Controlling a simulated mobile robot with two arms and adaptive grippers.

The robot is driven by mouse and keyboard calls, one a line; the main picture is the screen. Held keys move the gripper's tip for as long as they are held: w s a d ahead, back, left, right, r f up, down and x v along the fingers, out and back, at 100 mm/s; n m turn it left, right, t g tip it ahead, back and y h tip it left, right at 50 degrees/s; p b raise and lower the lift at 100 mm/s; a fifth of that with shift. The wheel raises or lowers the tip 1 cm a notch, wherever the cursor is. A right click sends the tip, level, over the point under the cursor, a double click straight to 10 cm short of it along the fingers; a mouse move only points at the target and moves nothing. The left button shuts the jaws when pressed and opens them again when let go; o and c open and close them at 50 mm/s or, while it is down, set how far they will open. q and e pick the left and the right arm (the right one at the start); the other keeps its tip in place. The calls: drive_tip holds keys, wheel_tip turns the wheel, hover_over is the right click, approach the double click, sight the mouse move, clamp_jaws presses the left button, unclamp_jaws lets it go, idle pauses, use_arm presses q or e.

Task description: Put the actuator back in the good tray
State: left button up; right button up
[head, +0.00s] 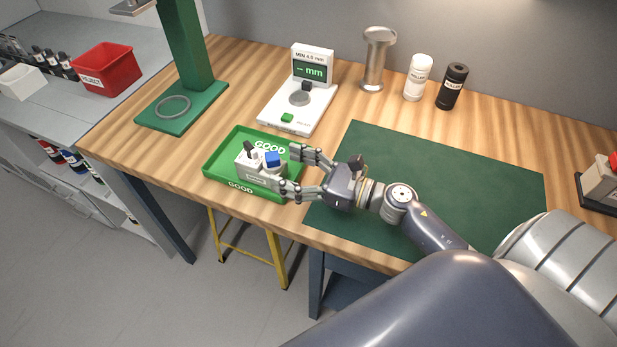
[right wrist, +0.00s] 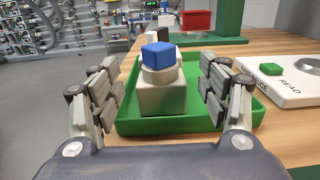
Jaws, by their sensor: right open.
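The actuator (head: 258,173) is a pale box with a round collar, a blue block on top and a small black part beside it. It stands upright in the green tray marked GOOD (head: 213,163). In the right wrist view the actuator (right wrist: 161,97) sits inside the tray (right wrist: 257,112), midway between the fingers. My right gripper (head: 292,170) is open at the tray's right side, a finger on either side of the actuator's near end. In the right wrist view the open fingers (right wrist: 160,90) appear apart from the actuator. My left gripper is not in view.
A white gauge (head: 312,95) with a display stands behind the tray. A green stand (head: 185,105) is at the back left. A red bin (head: 105,70) is on the far left bench. A dark green mat (head: 450,165) lies mostly clear to the right. White (head: 417,78) and black (head: 452,87) bottles stand behind.

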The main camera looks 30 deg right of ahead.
drive_tip(key=shift+b+v, duration=0.55)
drive_tip(key=shift+v, duration=1.85)
